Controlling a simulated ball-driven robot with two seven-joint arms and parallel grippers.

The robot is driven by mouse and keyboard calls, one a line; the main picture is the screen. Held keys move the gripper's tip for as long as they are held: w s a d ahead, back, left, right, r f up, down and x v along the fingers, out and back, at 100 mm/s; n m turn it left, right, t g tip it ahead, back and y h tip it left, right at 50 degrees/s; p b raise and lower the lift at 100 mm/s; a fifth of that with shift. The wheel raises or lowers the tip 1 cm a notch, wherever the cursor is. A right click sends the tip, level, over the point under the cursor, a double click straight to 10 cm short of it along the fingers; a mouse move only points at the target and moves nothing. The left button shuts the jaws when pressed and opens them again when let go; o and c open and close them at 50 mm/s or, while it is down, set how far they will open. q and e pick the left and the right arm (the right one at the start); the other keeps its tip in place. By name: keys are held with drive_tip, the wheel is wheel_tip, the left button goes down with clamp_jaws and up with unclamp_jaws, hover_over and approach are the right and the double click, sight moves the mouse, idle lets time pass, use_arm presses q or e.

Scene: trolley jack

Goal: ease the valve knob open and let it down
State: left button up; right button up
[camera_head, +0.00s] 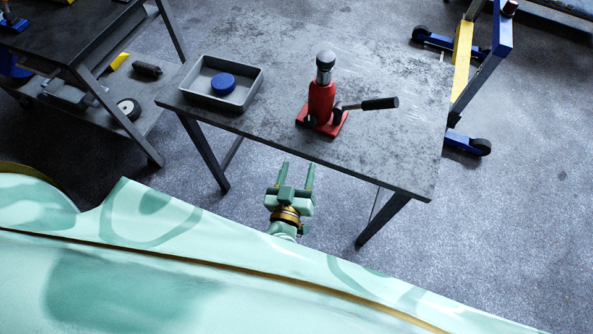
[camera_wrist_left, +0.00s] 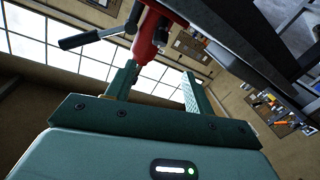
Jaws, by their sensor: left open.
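A red bottle jack (camera_head: 321,102) stands upright on the grey metal table (camera_head: 390,150), right of the middle. Its ram with a dark cap is at the top, and a black-gripped lever (camera_head: 378,104) sticks out to the right. The valve knob is too small to make out. My left gripper (camera_head: 297,170) is open and empty, in front of the table's near edge and apart from the jack. In the left wrist view the jack (camera_wrist_left: 150,40) appears beyond the spread fingers (camera_wrist_left: 160,82), with its lever at upper left. My right gripper is not in view.
A grey tray (camera_head: 199,97) holding a blue round object (camera_head: 223,83) sits on the table's left part. A dark trolley (camera_head: 75,40) stands at left. Blue and yellow wheeled equipment (camera_head: 462,55) stands at right. The table's right part is clear.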

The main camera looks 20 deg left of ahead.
sight(307, 123)
use_arm(q)
drive_tip(key=shift+s, duration=0.3)
drive_tip(key=w+a+f+m+h+b, duration=0.1)
drive_tip(key=a+f+m+h+b, duration=0.1)
drive_tip(key=a+m+h+b, duration=0.45)
drive_tip(key=w+a+f+m+h+b, duration=0.2)
drive_tip(key=a+m+b, duration=0.3)
drive_tip(key=a, duration=0.4)
drive_tip(key=w+d+r+m+g+h+b, duration=0.1)
drive_tip(key=w+d, duration=0.3)
drive_tip(key=w+d+r+m+g+h, duration=0.1)
drive_tip(key=w+d+m+h, duration=0.1)
drive_tip(key=w+d, duration=0.2)
drive_tip(key=w+d+r+m+h+b, duration=0.1)
drive_tip(key=w+d+m, duration=0.1)
drive_tip(key=w+d, duration=0.2)
drive_tip(key=shift+w+d+r+m+g+h+b, duration=0.15)
drive_tip(key=shift+r+m+g+h+b, duration=0.1)
drive_tip(key=shift+g+b, duration=0.15)
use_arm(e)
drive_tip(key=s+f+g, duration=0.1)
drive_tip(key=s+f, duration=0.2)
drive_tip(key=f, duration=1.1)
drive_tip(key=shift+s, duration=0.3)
